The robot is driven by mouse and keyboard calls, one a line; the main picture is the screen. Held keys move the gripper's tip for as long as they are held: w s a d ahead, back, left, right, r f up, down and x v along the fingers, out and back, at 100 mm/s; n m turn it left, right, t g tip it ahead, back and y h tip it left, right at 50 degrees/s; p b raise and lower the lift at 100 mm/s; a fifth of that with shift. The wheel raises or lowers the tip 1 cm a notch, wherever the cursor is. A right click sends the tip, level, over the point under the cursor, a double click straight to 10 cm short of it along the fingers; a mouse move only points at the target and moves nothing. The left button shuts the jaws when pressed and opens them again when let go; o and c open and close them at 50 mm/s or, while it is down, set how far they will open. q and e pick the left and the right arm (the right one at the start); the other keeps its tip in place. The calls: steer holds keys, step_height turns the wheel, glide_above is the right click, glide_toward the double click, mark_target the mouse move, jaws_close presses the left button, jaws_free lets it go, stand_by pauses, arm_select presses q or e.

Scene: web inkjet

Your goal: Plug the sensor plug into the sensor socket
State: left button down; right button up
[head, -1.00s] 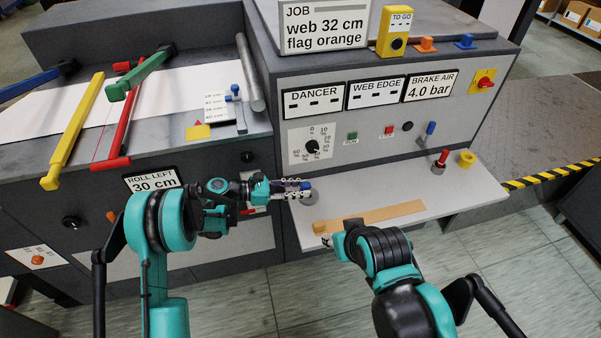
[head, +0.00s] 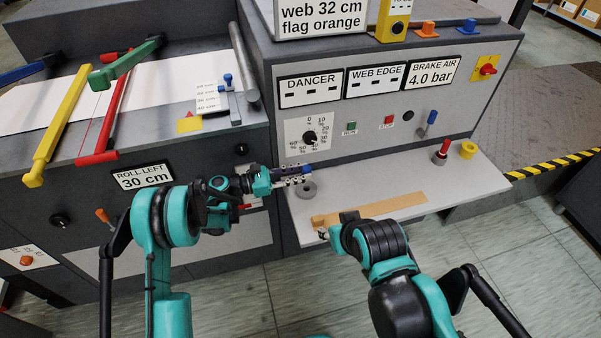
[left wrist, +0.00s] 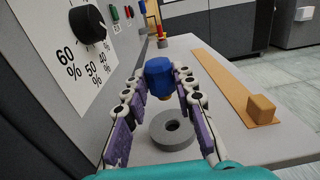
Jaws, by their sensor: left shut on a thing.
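A blue plug (left wrist: 160,76) with a brass-coloured lower end is between the fingers of my left gripper (left wrist: 158,100) in the left wrist view. My left gripper (head: 292,176) is shut on the blue plug (head: 307,170) in the head view and holds it above the grey ring (head: 306,191) on the shelf. The ring's round hole (left wrist: 172,126) shows below the plug, apart from it. A round black opening (head: 408,115) on the front panel may be the sensor socket; I cannot tell. My right gripper (head: 324,236) is near the shelf's front edge, mostly hidden by its arm.
The light shelf (head: 400,183) holds a wooden strip (head: 375,208), a red knob (head: 443,147) and a yellow ring (head: 467,150). The panel above carries a dial (head: 309,137), two buttons and a blue lever (head: 431,118). The shelf's middle is clear.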

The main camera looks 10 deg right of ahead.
mark_target(300, 190)
arm_select(q)
steer(key=shift+f, duration=2)
steer(key=shift+f, duration=1.05)
steer(key=c, duration=1.2)
jaws_free()
steer(key=shift+o, duration=0.2)
step_height(300, 190, up, 10)
